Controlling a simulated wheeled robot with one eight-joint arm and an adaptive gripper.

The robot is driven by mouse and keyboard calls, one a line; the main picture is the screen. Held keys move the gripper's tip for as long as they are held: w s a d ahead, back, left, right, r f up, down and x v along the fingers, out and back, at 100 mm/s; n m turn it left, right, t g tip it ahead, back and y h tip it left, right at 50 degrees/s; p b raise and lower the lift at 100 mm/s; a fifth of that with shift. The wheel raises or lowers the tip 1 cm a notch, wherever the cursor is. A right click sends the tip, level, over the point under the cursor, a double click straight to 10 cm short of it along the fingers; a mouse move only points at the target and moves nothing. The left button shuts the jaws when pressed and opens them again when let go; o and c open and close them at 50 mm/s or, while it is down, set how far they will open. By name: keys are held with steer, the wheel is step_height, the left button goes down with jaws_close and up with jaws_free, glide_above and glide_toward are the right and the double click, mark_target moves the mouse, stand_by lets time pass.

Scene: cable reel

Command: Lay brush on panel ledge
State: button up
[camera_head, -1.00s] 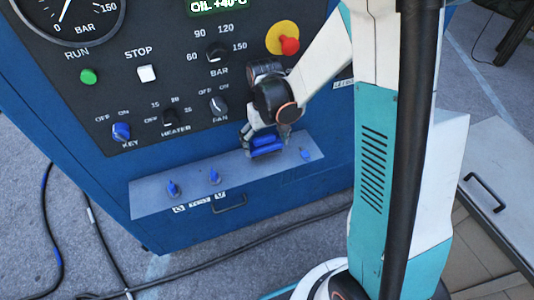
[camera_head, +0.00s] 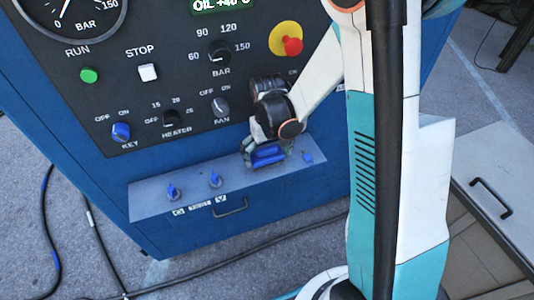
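The panel ledge (camera_head: 245,187) is a grey sloped strip along the lower front of the blue machine. My gripper (camera_head: 266,153) is over the right half of the ledge, pointing down and close to its surface. A blue piece shows at the gripper's end; I cannot tell whether it is the brush or part of the fingers. No brush can be made out for certain elsewhere. The fingertips are small and partly hidden, so their opening is unclear, and I cannot tell whether anything touches the ledge.
Blue valve handles stand on the ledge at the left (camera_head: 173,191), left of centre (camera_head: 215,179) and right (camera_head: 307,157). A red stop button (camera_head: 292,46) and several knobs are on the panel above. Black cables (camera_head: 190,277) lie on the floor. The ledge between the left valves and my gripper looks clear.

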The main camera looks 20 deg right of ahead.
mark_target(267, 150)
steer(key=shift+r, duration=0.1)
step_height(267, 150, up, 12)
steer(key=p, duration=0.4)
steer(key=shift+p, duration=0.35)
steer(key=s+a+r+t, duration=0.1)
steer(key=s+r+t, duration=0.6)
steer(key=s+r, duration=0.7)
steer(key=shift+s+r, duration=0.4)
steer(key=shift+s, duration=0.6)
steer(key=shift+r, duration=0.1)
